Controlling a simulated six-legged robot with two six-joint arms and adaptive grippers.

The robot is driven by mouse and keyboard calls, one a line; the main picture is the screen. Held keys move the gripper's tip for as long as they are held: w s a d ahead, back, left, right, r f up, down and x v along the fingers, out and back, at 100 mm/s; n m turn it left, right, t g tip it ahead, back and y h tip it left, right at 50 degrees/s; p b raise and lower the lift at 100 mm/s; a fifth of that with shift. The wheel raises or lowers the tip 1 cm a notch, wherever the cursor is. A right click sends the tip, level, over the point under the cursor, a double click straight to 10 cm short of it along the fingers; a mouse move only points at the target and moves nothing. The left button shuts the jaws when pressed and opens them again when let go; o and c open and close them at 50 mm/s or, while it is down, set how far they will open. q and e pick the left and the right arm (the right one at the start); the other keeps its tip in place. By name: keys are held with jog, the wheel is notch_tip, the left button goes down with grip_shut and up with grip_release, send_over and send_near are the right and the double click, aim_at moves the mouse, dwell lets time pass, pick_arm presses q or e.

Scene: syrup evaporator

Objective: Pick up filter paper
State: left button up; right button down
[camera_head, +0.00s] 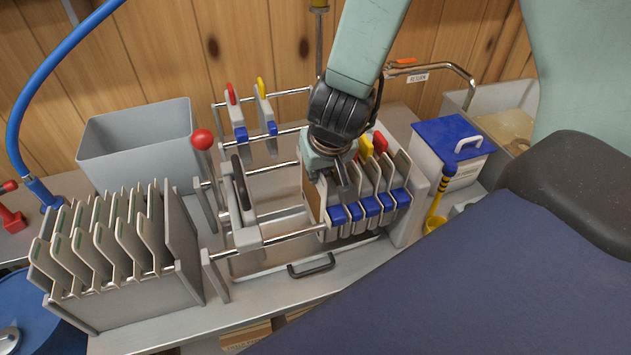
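My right gripper (340,182) reaches down from the top right over the filter press, at the left end of its pack of plates (372,190) with blue lugs. Its fingertips are small and partly lost against the plates, so I cannot tell if they are open or shut. A tan-brown sheet (311,198) stands upright just left of the fingers, against the first plate. It may be filter paper, but I cannot be sure, and I cannot tell if the gripper touches it. My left gripper is not in view.
A rack of pale upright plates (120,240) stands at the left, with a grey bin (140,145) behind it. The press has steel rails and a red-knobbed lever (203,140). A blue-lidded box (452,145) stands at the right. A blue hose (50,80) curves at the left.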

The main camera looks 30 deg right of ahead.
jog(key=shift+r+p, duration=0.65)
jog(key=shift+r, duration=0.05)
notch_tip(320, 180, up, 4)
jog(key=p, duration=0.2)
jog(key=shift+f+p, duration=0.25)
jog(key=shift+p, duration=0.05)
notch_tip(320, 180, up, 3)
jog(key=p, duration=0.2)
jog(key=shift+p, duration=0.3)
notch_tip(320, 180, up, 3)
jog(key=p, duration=0.2)
jog(key=shift+p, duration=0.3)
notch_tip(320, 180, up, 7)
jog(key=p, duration=0.4)
jog(key=shift+p, duration=0.35)
